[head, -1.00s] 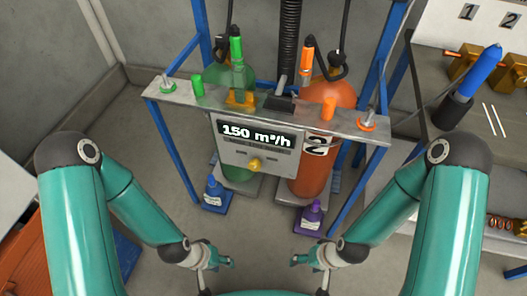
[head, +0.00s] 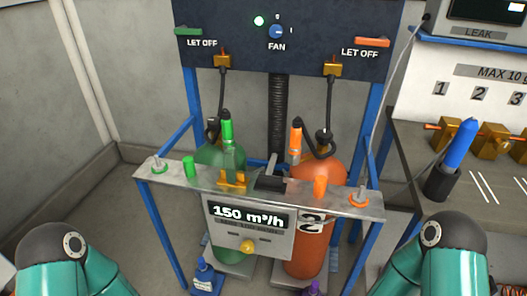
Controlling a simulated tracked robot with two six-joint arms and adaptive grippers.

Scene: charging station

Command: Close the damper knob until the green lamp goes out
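A yellow knob (head: 247,247) sits on the front of a grey panel below a display (head: 249,217) that reads 150 m³/h. It appears to be the damper knob, but the small print there is not readable. A round lamp (head: 259,20) glows pale green on the dark upper panel, to the left of a blue FAN knob (head: 277,31). Only the elbows of my two arms show at the lower left and lower right. Both grippers are out of view below the picture.
A metal shelf (head: 345,201) carries the display panel and several fittings. Behind it stand a green cylinder (head: 207,155) and an orange cylinder (head: 325,170) with hoses. A bench with a blue-handled tool (head: 462,143) is on the right. The floor at left is clear.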

